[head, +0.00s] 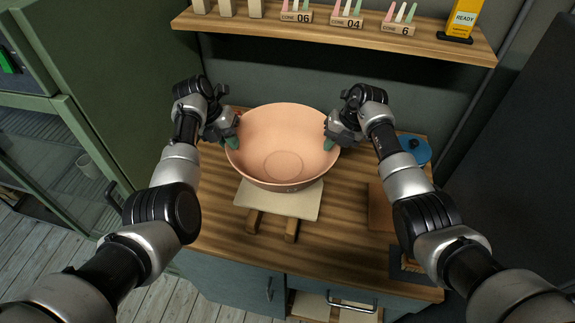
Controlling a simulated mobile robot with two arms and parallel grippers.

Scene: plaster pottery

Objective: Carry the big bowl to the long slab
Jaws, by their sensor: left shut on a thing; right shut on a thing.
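The big bowl (283,140) is wide and salmon-pink, in the middle of the head view. It looks upright and level, above a pale slab (270,203) on wooden bars; I cannot tell if it touches the slab. My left gripper (235,140) is shut on the bowl's left rim. My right gripper (330,140) is shut on the bowl's right rim. The bowl hides part of the pale slab. I cannot tell whether this slab is the long slab.
The wooden worktop (350,245) has free room at front left and front middle. A blue round thing (414,150) and a brown board (382,205) lie at the right, partly behind my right arm. A shelf (330,38) with cones and a yellow box (463,20) hangs behind. A green cabinet (90,90) stands left.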

